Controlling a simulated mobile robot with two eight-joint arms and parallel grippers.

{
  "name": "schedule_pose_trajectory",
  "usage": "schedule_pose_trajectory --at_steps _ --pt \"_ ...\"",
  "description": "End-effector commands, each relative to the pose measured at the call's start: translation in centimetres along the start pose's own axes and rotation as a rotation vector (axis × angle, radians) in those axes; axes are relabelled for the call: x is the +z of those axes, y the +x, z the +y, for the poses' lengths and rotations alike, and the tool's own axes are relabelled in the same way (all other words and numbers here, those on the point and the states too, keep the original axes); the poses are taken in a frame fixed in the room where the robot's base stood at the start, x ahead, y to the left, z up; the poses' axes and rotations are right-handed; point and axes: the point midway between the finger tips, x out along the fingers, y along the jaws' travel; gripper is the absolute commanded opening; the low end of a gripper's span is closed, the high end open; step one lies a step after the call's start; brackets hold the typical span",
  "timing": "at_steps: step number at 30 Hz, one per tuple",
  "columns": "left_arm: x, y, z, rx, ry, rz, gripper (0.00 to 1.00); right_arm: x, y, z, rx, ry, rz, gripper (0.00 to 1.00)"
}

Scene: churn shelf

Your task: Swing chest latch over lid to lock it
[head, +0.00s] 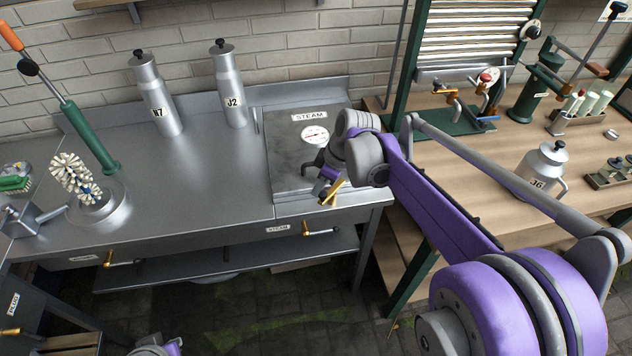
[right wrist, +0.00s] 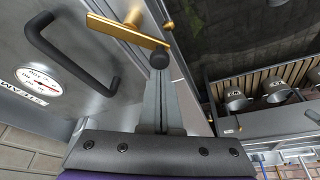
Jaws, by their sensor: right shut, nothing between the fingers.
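The steam chest (head: 287,160) is a grey metal box with a flat lid, a STEAM label and a dial, right of the counter; the lid looks down. Its black handle (right wrist: 72,62) arches from the lid in the right wrist view. The brass latch (head: 332,190) is at the lid's front edge; in the right wrist view the latch (right wrist: 125,30) slants over the lid side toward the handle. My right gripper (right wrist: 159,75) is shut and empty, its tip close to the latch; I cannot tell whether they touch. My left gripper is not in view.
Metal bottles N7 (head: 154,95) and J2 (head: 229,88) stand on the steel counter (head: 200,175), which is clear in the middle. A brass drawer handle (head: 320,232) juts out below the chest. A wooden bench (head: 500,165) with tools and a can (head: 541,168) is at right.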

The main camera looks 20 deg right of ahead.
Motion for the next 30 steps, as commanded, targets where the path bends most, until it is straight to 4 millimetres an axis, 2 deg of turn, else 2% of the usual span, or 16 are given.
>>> schedule_pose_trajectory --at_steps 21,30 --pt "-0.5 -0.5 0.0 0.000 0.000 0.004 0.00 2.4 -0.9 -0.6 -0.186 -0.507 -0.001 0.00" --pt "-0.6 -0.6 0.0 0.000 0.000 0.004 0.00 3.1 -1.1 -0.5 -0.215 -0.588 -0.001 0.00"
